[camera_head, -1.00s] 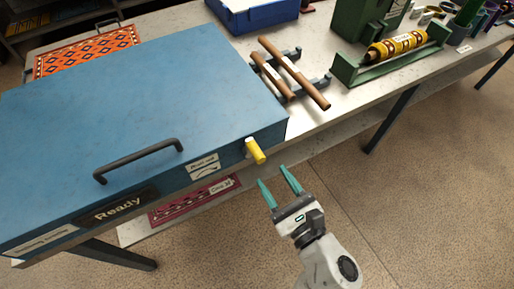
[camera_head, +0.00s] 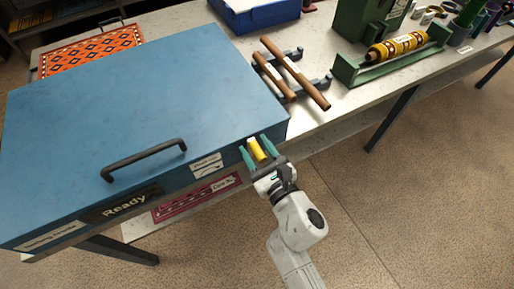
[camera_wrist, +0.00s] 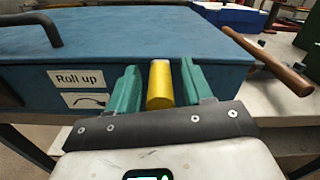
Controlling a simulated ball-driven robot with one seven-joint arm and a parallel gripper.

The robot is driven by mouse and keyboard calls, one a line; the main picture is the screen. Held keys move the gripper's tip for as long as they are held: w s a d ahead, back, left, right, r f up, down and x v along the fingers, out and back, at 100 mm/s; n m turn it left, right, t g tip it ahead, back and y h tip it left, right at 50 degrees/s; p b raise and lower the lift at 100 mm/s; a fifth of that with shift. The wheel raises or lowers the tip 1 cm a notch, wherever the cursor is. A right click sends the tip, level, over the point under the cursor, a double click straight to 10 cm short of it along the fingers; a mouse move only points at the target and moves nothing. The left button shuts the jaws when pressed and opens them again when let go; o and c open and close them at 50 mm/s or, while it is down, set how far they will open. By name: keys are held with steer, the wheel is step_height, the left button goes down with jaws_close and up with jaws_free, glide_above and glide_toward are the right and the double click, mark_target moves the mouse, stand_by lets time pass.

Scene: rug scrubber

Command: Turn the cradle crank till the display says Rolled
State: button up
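The blue scrubber box (camera_head: 140,100) stands on the table, its lid closed, with a dark handle (camera_head: 145,158) on top. Its front display (camera_head: 122,204) reads "Ready". A yellow knob (camera_head: 257,149) sticks out of the front near the right corner, beside a label (camera_head: 207,165) that reads "Roll up" with a curved arrow in the wrist view (camera_wrist: 78,78). My gripper (camera_head: 258,147) is open with its teal fingers on either side of the yellow knob. In the wrist view the knob (camera_wrist: 160,84) stands between the fingers, with a narrow gap showing on each side.
Two brown wooden rods (camera_head: 295,72) lie on dark brackets right of the box. A green stand (camera_head: 392,62) holds a yellow patterned roll (camera_head: 397,46). A red rug (camera_head: 197,196) lies on the lower shelf. Floor at the right front is clear.

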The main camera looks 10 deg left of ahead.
jaws_close()
steer(key=shift+w+d+m, duration=0.15)
steer(key=shift+d+m, duration=0.15)
steer(key=shift+m, duration=0.2)
stand_by(0.3)
